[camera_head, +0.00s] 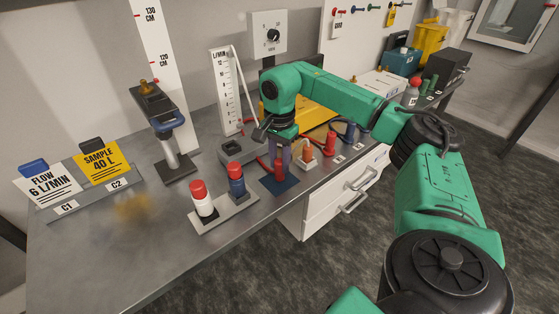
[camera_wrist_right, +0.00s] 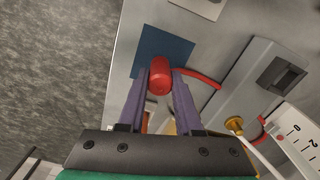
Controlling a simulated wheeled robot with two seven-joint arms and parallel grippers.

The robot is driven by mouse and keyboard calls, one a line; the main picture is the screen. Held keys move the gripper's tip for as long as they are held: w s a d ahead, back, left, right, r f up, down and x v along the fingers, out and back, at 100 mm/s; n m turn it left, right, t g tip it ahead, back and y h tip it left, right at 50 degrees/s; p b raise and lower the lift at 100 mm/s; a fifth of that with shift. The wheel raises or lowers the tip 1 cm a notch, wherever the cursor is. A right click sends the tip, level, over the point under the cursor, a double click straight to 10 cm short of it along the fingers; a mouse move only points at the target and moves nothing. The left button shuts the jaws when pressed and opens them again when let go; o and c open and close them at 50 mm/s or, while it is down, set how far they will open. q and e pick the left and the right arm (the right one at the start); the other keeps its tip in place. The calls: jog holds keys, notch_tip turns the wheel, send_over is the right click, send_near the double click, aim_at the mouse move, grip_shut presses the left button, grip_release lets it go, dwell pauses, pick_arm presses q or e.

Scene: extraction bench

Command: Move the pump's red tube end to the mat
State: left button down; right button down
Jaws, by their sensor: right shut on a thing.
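My right gripper (camera_head: 279,165) reaches over the bench from the right and points down above the blue mat (camera_head: 280,187). In the right wrist view its two purple fingers (camera_wrist_right: 165,95) are shut on the red tube end (camera_wrist_right: 160,76), one on each side. The tube end appears over the mat (camera_wrist_right: 168,50), near one edge of it. I cannot tell if it touches the mat. A thin red tube (camera_wrist_right: 202,79) runs from it to the right, towards the grey base of the flow gauge. My left gripper is not in view.
A stand with white and blue red-capped bottles (camera_head: 203,199) is left of the mat. Several coloured plugs (camera_head: 330,143) stand to its right. The flow gauge (camera_head: 226,90) and a yellow case (camera_head: 315,113) are behind.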

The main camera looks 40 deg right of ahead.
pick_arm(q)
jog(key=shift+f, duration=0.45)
pick_arm(e)
jog(key=shift+f, duration=0.5)
jog(key=c, duration=0.5)
grip_release()
jog(key=shift+a, duration=0.1)
notch_tip(320, 180, up, 9)
jog(key=shift+f+b, duration=0.1)
jog(key=shift+b, duration=0.2)
pick_arm(q)
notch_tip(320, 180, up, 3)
jog(key=p, duration=0.3)
pick_arm(e)
notch_tip(320, 180, up, 6)
jog(key=shift+s+f, duration=0.1)
